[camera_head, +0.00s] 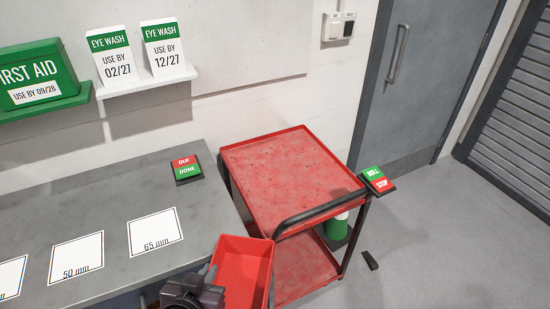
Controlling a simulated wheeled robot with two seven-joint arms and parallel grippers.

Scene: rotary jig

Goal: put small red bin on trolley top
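The small red bin (241,272) is in the bottom middle of the head view, an open-topped box past the grey bench's edge. It overlaps the near left side of the trolley in the picture, and no support shows under it. My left gripper (207,281) is at the bin's left wall and appears shut on it; its fingertips are partly hidden. The red trolley top (285,177) is a flat, empty tray with a low rim, right of the bench and beyond the bin. My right gripper is not in view.
The trolley has a black handle (318,213) at its near side and a ROLL/STOP tag (378,180) at its right corner. A green bottle (337,226) stands below the handle. The grey bench (110,201) holds cards and a DUE/DONE block (187,169).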

